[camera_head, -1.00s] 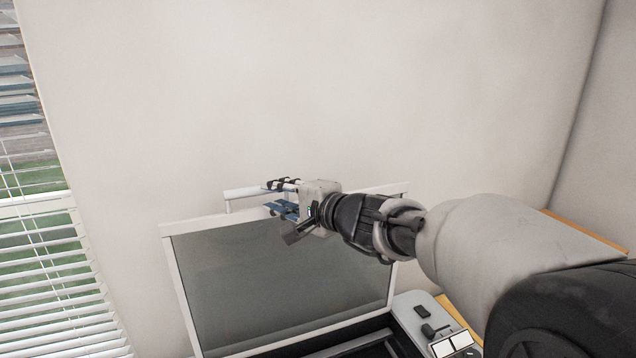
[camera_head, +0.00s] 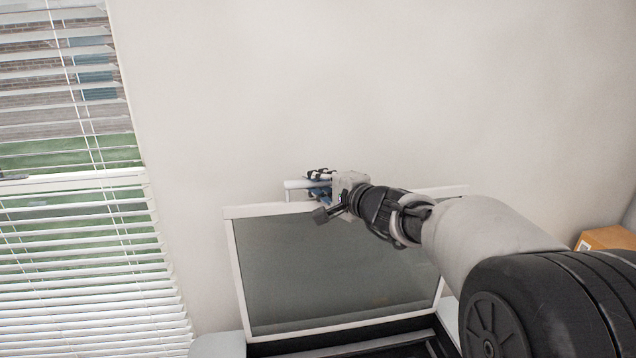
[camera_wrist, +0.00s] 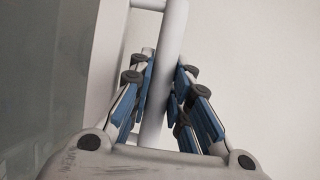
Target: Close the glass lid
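The glass lid (camera_head: 335,270) is a dark grey pane in a white frame, standing raised and tilted in front of the wall in the head view. A white bar handle (camera_head: 294,184) runs along its top edge. My gripper (camera_head: 319,183) is at this handle, coming from the right. In the wrist view the handle (camera_wrist: 171,40) passes between the blue finger pads of my gripper (camera_wrist: 164,88), which close in on both sides of it and appear to touch it. The lid's glass (camera_wrist: 40,80) shows at the left there. My arm hides the lid's upper right part.
The dark machine body (camera_head: 370,346) lies below the lid at the bottom edge. A window with white blinds (camera_head: 85,230) is at the left. A cardboard box (camera_head: 606,238) stands at the right. The wall (camera_head: 400,90) is close behind the lid.

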